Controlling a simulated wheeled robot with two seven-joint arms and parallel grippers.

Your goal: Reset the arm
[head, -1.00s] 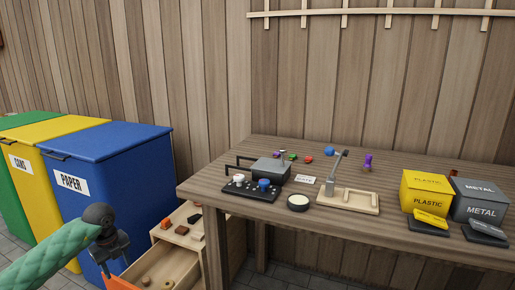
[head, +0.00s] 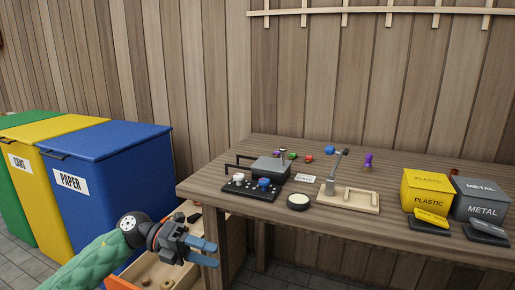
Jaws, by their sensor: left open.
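My left arm comes in from the lower left in a green padded sleeve. My left gripper (head: 204,252) is open and empty, with its blue-grey fingers pointing right. It is in front of the workbench's left end and over the open drawer unit (head: 152,272), which it partly hides. My right arm and gripper are not in view.
The wooden workbench (head: 330,228) carries a grey device with a button panel (head: 250,189), a round white-topped button (head: 298,201), a wooden stand with a lever (head: 347,198), a yellow plastic box (head: 426,192) and a grey metal box (head: 480,198). A blue paper bin (head: 110,180) stands left.

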